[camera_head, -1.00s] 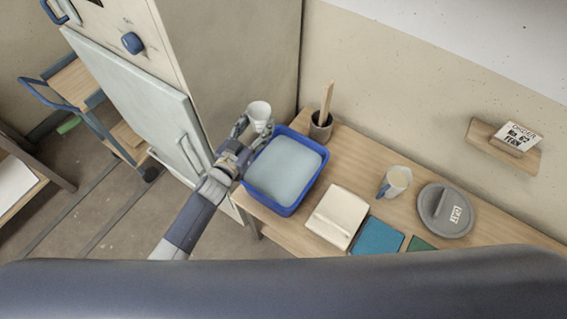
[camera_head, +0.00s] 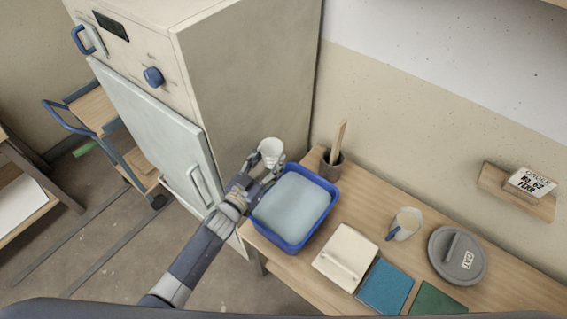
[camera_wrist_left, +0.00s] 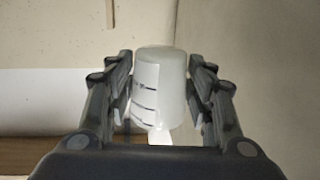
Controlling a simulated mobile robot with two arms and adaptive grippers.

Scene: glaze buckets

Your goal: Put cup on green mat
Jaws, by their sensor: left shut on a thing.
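A white cup (camera_head: 270,149) is held up in my left gripper (camera_head: 266,166), above the back left edge of the blue tub. In the left wrist view the cup (camera_wrist_left: 158,88) sits between the two fingers of the left gripper (camera_wrist_left: 160,100), with dark marking lines on its side. The green mat (camera_head: 437,301) lies at the front of the wooden table, right of a blue mat (camera_head: 385,287); its lower part is cut off by my own body. My right gripper is not in view.
The blue tub (camera_head: 291,246) holds pale liquid. A cream block (camera_head: 345,257), a jug (camera_head: 405,223) with a blue handle, a round grey lid (camera_head: 457,256) and a dark pot (camera_head: 331,166) with a wooden stick stand on the table (camera_head: 372,203). A tall cabinet (camera_head: 245,80) is at left.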

